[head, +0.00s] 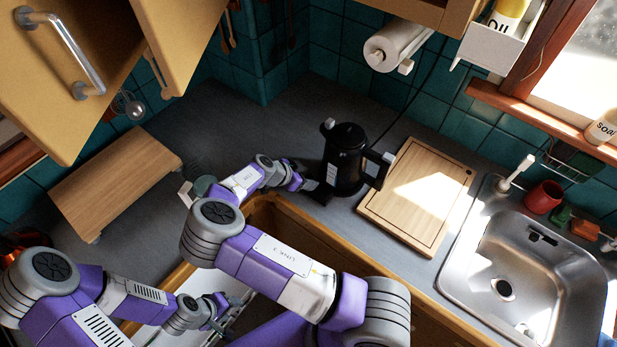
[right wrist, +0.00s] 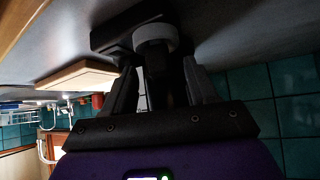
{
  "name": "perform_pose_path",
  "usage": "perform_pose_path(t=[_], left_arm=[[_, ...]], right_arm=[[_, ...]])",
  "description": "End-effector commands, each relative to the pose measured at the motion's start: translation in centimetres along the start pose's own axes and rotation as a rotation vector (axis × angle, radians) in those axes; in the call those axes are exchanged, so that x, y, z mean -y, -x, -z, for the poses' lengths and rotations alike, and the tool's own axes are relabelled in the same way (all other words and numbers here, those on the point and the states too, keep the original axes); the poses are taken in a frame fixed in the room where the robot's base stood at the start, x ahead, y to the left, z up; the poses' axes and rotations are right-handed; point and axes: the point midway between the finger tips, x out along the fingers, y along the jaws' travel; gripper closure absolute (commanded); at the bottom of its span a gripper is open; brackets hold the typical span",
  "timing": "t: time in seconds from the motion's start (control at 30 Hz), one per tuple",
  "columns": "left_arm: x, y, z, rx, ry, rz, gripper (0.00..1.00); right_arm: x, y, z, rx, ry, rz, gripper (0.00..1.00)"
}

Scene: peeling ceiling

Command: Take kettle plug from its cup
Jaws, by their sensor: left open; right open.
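The black kettle (head: 345,160) stands upright on the counter in the head view. My right gripper (head: 308,185) is low beside it, to its left; in the right wrist view the gripper (right wrist: 160,72) is open. Between and beyond its fingers are a black upright part, a grey ring (right wrist: 155,38) and a dark block (right wrist: 118,36) against the counter. The dark block also shows in the head view (head: 320,194). I cannot tell for sure which part is plug or cup, nor whether the fingers touch. My left gripper (head: 228,312) is open over the drawer, away from the kettle.
A cutting board (head: 400,215) lies right of the kettle, then the sink (head: 540,260). A wooden board stand (head: 110,180) is on the left counter. An open drawer (head: 205,283) is below the counter. A cabinet door (head: 185,35) hangs open at the upper left.

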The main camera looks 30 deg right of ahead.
Motion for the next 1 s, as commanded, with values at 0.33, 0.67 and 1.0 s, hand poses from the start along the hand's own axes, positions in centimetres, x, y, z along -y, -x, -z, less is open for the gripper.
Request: perform_pose_path(t=[0.33,0.67,1.0], left_arm=[[-0.1,0.3,0.0,0.000,0.000,0.000,0.49],[-0.1,0.3,0.0,0.000,0.000,0.000,0.49],[-0.1,0.3,0.0,0.000,0.000,0.000,0.49]], right_arm=[[0.1,-1.7,0.0,0.001,-0.001,0.002,0.43],[0.1,-1.7,0.0,0.001,-0.001,0.001,0.84],[0.1,-1.7,0.1,0.000,-0.001,0.001,0.98]])
